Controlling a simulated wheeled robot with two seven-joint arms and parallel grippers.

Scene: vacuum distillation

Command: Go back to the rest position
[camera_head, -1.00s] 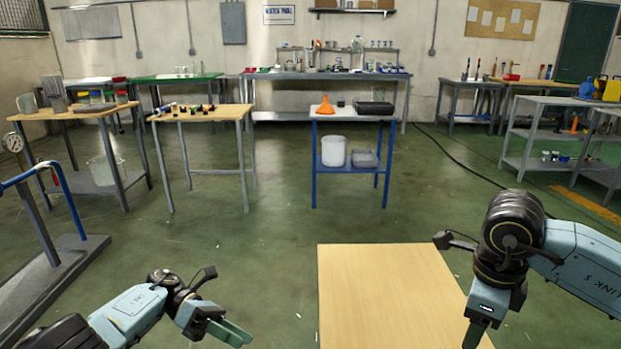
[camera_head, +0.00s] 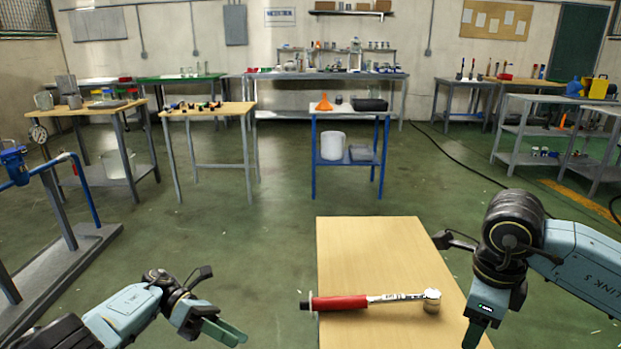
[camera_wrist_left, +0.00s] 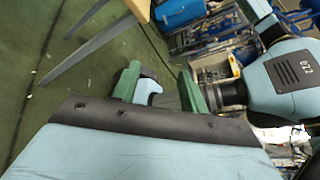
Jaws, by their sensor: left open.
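My left gripper (camera_head: 222,329) is at the lower left of the head view, above the floor and left of the wooden table. In the left wrist view its two green fingers (camera_wrist_left: 160,88) stand apart; I see nothing clearly held. My right gripper (camera_head: 477,333) hangs at the lower right, in front of the table's right side. Its fingertips are cut off by the picture's lower edge, so its opening does not show.
The wooden table (camera_head: 370,245) is in front. A red-handled wrench-like tool (camera_head: 340,302) lies across it, handle end past the left edge. A grey stand with blue pipe (camera_head: 85,195) is at left. Floor (camera_head: 260,235) is open between the table and farther benches.

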